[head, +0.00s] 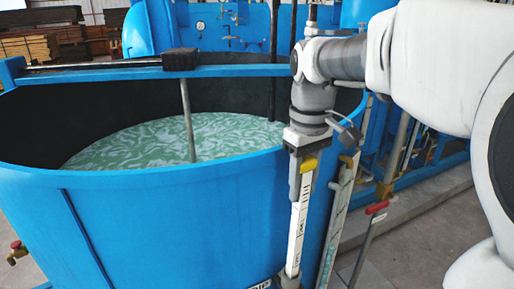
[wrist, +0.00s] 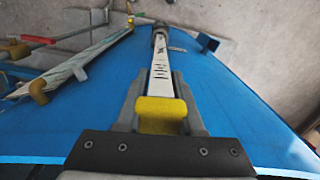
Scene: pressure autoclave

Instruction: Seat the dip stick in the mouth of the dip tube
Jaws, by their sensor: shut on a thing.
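The dip stick is a long white strip with dark marks (head: 298,228) and a yellow top grip (head: 309,165). My gripper (head: 304,175) is shut on the yellow grip, with the stick hanging down, slightly tilted in the head view, outside the blue tank wall. The wrist view shows the yellow grip (wrist: 160,112) between my grey fingers (wrist: 160,100) and the strip (wrist: 162,62) running away from me. Its lower end meets a grey collar, seemingly the dip tube mouth (wrist: 160,32), also low in the head view (head: 288,281). I cannot tell whether the tip is inside.
The open blue tank (head: 150,225) holds greenish liquid (head: 235,133), with a blue beam (head: 120,73) across its top. A gauge with a scale (head: 337,215) and brass fittings stands just right of the stick. A red-handled valve (head: 376,208) is farther right. A blue bracket (wrist: 208,42) sits beside the collar.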

